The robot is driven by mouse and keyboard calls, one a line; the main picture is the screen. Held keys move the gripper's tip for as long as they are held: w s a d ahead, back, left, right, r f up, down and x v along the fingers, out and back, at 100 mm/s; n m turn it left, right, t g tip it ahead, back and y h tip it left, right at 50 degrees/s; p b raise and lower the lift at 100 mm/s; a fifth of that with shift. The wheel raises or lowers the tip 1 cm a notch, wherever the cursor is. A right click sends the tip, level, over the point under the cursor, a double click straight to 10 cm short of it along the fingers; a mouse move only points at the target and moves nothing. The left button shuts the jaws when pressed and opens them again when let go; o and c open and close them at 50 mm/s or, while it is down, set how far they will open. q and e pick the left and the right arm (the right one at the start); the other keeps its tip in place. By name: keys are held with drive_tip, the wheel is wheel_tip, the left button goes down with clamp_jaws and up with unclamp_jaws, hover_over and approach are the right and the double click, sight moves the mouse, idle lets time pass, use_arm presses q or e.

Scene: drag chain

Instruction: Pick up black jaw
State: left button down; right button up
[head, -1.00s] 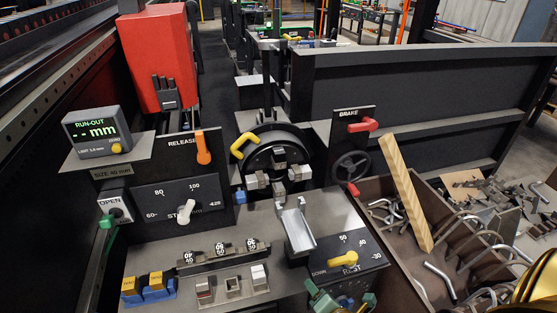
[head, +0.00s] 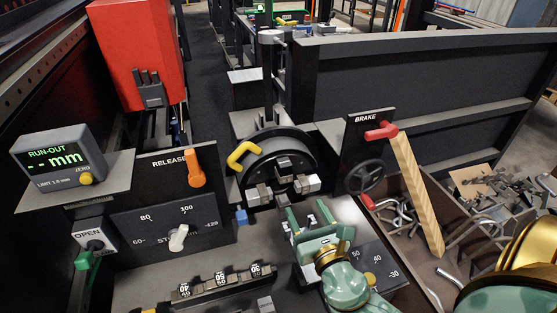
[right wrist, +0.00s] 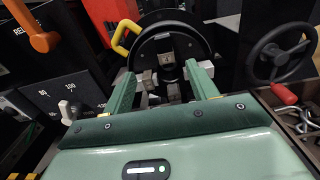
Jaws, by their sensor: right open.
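More black jaws (head: 220,280) marked with sizes stand in a row on the bench. My right gripper (head: 308,216) is open and empty, in front of and below the chuck. It also shows in the right wrist view (right wrist: 162,82). My left gripper is out of view.
A yellow handle (head: 243,154) sticks out at the chuck's upper left. The brake handwheel (head: 366,172) and a wooden bar (head: 418,195) stand to the right, by a bin of metal hooks. The stroke panel (head: 150,232) is on the left.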

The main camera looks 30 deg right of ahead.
approach(286, 167)
drive_tip(key=x, duration=0.4)
drive_tip(key=shift+w+a+f, duration=0.1)
drive_tip(key=shift+w+f, duration=0.15)
drive_tip(key=shift+w, duration=0.55)
drive_tip(key=x, duration=0.5)
drive_tip(key=shift+d+r, duration=0.1)
drive_tip(key=shift+d, duration=0.25)
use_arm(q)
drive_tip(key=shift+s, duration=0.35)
use_arm(e)
drive_tip(key=shift+s, duration=0.1)
drive_tip(key=shift+r, duration=0.1)
drive_tip(key=c, duration=1.2)
